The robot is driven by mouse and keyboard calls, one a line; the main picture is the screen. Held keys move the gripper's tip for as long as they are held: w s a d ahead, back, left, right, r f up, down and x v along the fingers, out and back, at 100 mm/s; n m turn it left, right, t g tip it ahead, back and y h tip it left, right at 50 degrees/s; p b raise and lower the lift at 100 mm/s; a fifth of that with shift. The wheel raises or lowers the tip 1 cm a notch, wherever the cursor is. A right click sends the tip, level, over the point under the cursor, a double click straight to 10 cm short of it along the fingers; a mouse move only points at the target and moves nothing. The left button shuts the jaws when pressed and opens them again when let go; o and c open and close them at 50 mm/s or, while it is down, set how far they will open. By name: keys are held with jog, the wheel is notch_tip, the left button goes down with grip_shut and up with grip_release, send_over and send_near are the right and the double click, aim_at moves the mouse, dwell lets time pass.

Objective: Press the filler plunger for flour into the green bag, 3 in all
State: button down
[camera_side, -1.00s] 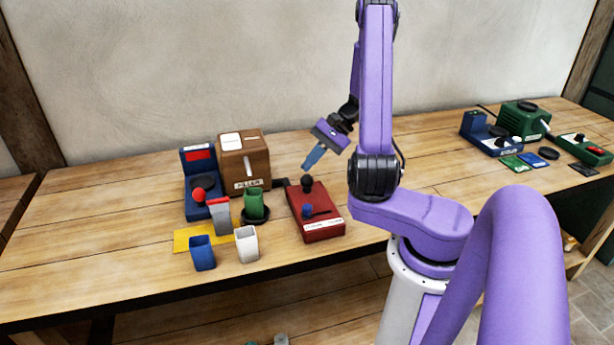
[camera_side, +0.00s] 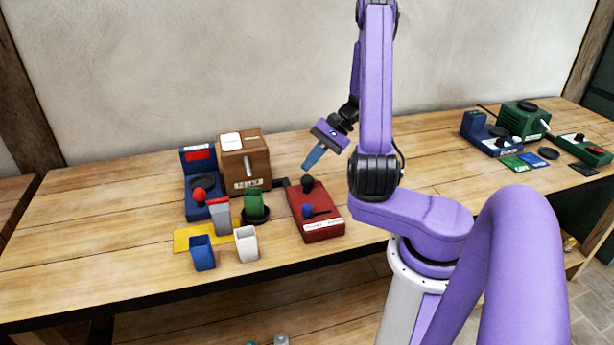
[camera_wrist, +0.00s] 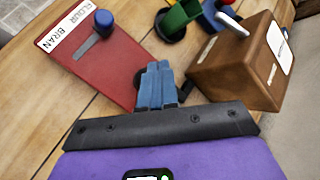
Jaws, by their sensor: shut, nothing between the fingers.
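The green bag (camera_side: 254,205) stands upright on a dark round pad in front of the brown filler box (camera_side: 243,165). The bag also shows at the top of the wrist view (camera_wrist: 182,15). Its contents cannot be seen. A red control box (camera_side: 319,217) to the right carries a black round-topped plunger (camera_side: 307,184) and a blue knob (camera_side: 308,211). In the wrist view the blue knob (camera_wrist: 104,18) is at the FLOUR end of its slot. My gripper (camera_side: 306,167) is shut and empty, above and just behind the red box. Its fingers partly hide the plunger in the wrist view.
A blue scale-like device (camera_side: 199,209) with a red knob stands left of the filler. A grey bag with a red top (camera_side: 220,216), a blue bag (camera_side: 202,253) and a white bag (camera_side: 246,244) stand near a yellow mat (camera_side: 186,239). More devices sit far right.

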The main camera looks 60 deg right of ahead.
jog(key=shift+f, duration=0.1)
dwell(0.3)
jog(key=shift+f, duration=0.35)
jog(key=shift+f, duration=0.9)
dwell(1.2)
dwell(0.3)
jog(key=shift+r, duration=1.35)
jog(key=shift+r, duration=0.1)
jog(key=shift+r, duration=2.4)
dwell(0.3)
